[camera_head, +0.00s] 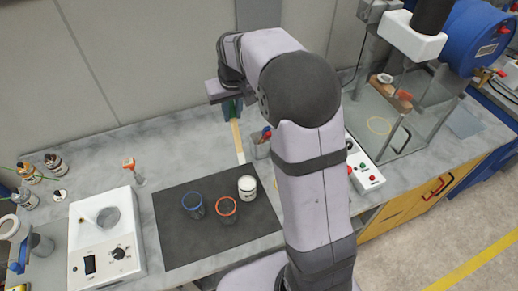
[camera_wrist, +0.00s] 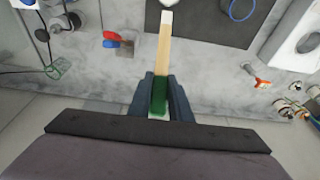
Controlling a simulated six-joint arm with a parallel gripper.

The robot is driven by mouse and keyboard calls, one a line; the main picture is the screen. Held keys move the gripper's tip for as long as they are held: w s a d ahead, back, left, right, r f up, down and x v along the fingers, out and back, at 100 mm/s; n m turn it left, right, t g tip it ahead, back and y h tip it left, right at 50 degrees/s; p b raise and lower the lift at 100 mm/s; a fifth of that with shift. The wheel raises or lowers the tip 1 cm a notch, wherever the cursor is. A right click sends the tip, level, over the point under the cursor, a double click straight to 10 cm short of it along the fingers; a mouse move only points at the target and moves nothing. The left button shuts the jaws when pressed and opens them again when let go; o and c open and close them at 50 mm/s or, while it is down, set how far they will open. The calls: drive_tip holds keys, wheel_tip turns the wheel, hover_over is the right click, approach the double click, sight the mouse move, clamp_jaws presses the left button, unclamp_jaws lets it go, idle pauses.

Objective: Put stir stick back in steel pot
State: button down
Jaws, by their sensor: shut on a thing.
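My gripper (camera_head: 233,108) is shut on the green handle of the stir stick (camera_head: 237,138), above the back of the bench. The pale wooden shaft points down, with a whitish tip. In the wrist view the stick (camera_wrist: 164,50) runs away from between the fingers (camera_wrist: 160,100), and its tip overlaps the dark mat's edge. A round grey vessel (camera_head: 109,217), which looks like the steel pot, is on the white knobbed unit (camera_head: 84,262) at the left, well apart from the stick. Its inside is hard to make out.
A dark mat (camera_head: 175,245) holds a blue-rimmed cup (camera_head: 193,205), an orange-rimmed cup (camera_head: 227,210) and a white jar (camera_head: 247,187). Several jars stand far left.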

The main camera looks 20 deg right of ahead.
idle(0.4)
drive_tip(key=shift+w+d+f+b, duration=0.15)
drive_tip(key=shift+w+d+b, duration=0.15)
drive_tip(key=shift+b, duration=0.15)
drive_tip(key=w+d+r+t+b, duration=0.1)
drive_tip(key=w+d+t+b, duration=0.1)
drive_tip(key=w+d+b, duration=0.1)
drive_tip(key=w+d+t+b, duration=0.2)
drive_tip(key=w+d+b, duration=0.1)
drive_tip(key=d+b, duration=0.2)
drive_tip(key=d, duration=0.2)
drive_tip(key=shift+w+d+r+t, duration=0.25)
drive_tip(key=shift+d+r+t, duration=0.05)
drive_tip(key=shift+r, duration=0.05)
drive_tip(key=shift+f+b, duration=0.1)
drive_tip(key=shift+b, duration=0.25)
wheel_tip(320, 180, down, 10)
drive_tip(key=b, duration=0.8)
drive_tip(key=shift+f+b, duration=0.15)
drive_tip(key=shift+b, duration=0.35)
